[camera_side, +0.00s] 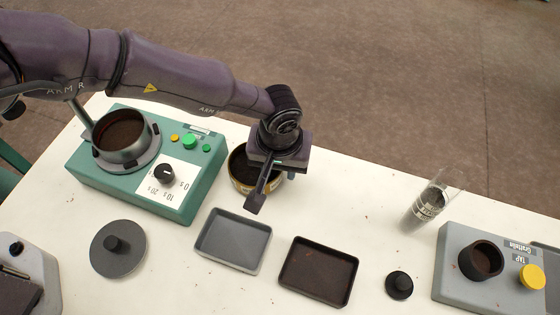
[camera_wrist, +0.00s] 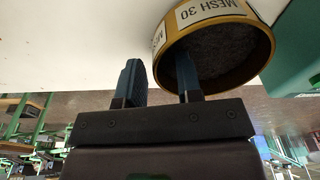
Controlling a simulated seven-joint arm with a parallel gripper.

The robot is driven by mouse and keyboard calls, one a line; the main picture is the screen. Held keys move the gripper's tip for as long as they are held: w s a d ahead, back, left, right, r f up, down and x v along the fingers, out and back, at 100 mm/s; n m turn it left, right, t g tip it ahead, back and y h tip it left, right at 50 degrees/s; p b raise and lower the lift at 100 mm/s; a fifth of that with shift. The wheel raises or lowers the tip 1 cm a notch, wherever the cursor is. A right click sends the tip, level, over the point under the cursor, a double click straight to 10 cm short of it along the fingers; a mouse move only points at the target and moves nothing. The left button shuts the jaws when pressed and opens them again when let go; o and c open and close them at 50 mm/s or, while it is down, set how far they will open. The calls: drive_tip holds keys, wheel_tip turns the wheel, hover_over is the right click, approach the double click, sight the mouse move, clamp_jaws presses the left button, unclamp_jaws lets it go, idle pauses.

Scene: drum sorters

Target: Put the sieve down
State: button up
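The brass-coloured sieve (camera_side: 238,180) stands on the white table just right of the green shaker, partly hidden by my gripper. Dark material or mesh shows inside it. In the wrist view the sieve (camera_wrist: 262,48) carries white labels, one reading MESH 30. My gripper (camera_side: 258,198) is at the sieve's right side, pointing down. In the wrist view the gripper (camera_wrist: 160,75) has its fingers apart, one outside the sieve wall and one overlapping its opening. A gap shows between the fingers, and I see no firm contact with the wall.
The green shaker (camera_side: 190,190) bears a steel sieve of dark material (camera_side: 122,135). A dark lid (camera_side: 118,250), grey tray (camera_side: 233,240), brown tray (camera_side: 318,271), black knob-like piece (camera_side: 399,285), glass cylinder (camera_side: 428,204) and grey tapper (camera_side: 455,262) are around.

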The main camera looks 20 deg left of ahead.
drive_tip(key=shift+r, duration=0.1)
wheel_tip(320, 180, up, 12)
drive_tip(key=s, duration=0.1)
drive_tip(key=s+a+r+t+h, duration=0.1)
drive_tip(key=a+r, duration=1.7)
drive_tip(key=a, duration=0.1)
drive_tip(key=s+a+r+m+t, duration=0.2)
drive_tip(key=s+a+t, duration=0.1)
drive_tip(key=s+a, duration=1.4)
drive_tip(key=shift+s+r+y, duration=0.2)
drive_tip(key=shift+s+y, duration=0.1)
drive_tip(key=shift+s, duration=0.5)
